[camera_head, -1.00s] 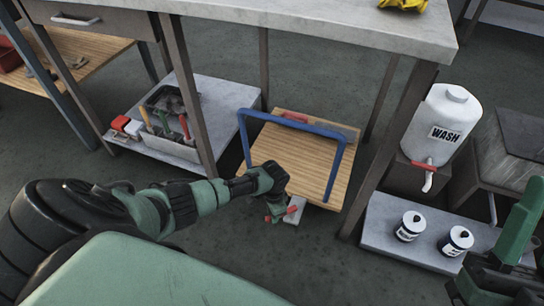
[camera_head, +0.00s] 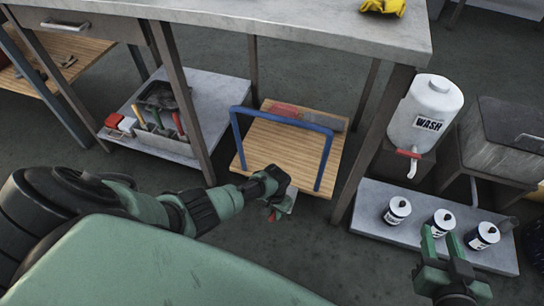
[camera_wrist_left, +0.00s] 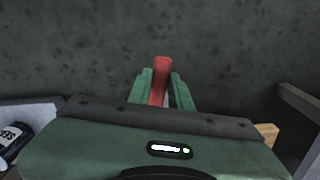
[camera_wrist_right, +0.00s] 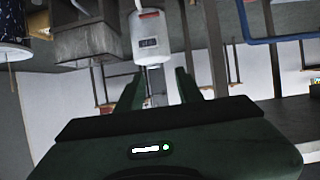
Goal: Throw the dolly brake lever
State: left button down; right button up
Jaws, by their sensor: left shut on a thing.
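The wooden dolly (camera_head: 275,150) with a blue tube handle (camera_head: 234,135) stands on the floor under the bench. The brake lever (camera_wrist_left: 161,75) is red and stands between the fingers of my left gripper (camera_wrist_left: 160,88) in the left wrist view. My left gripper is shut on it. In the head view, my left gripper (camera_head: 274,212) is low at the dolly's front edge, by a pale bracket (camera_head: 290,201); a little red shows there and the wrist hides part of it. My right gripper (camera_head: 444,246) is open and empty, at the lower right, away from the dolly.
The grey bench (camera_head: 300,38) stands over the dolly, its legs on both sides. A low shelf with a tool caddy (camera_head: 160,112) is at left. A WASH jug (camera_head: 425,112) and a low slab (camera_head: 370,218) with several cans are at right. Floor before the dolly is clear.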

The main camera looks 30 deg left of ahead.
pick_arm(q)
jog(key=shift+w+d+n, duration=0.15)
jog(key=shift+d+n, duration=0.3)
jog(key=shift+n, duration=0.15)
pick_arm(e)
jog(key=shift+s+d+f+g+h, duration=0.2)
jog(key=shift+s+f+g, duration=0.25)
jog(key=shift+f, duration=0.15)
jog(key=shift+s+d+f+g+h, duration=0.1)
jog(key=shift+s+d+f+g, duration=0.1)
jog(key=shift+s+f+g, duration=0.3)
jog(key=shift+f, duration=0.1)
pick_arm(q)
jog(key=c, duration=1.3)
grip_release()
pick_arm(e)
jog(key=shift+w, duration=0.1)
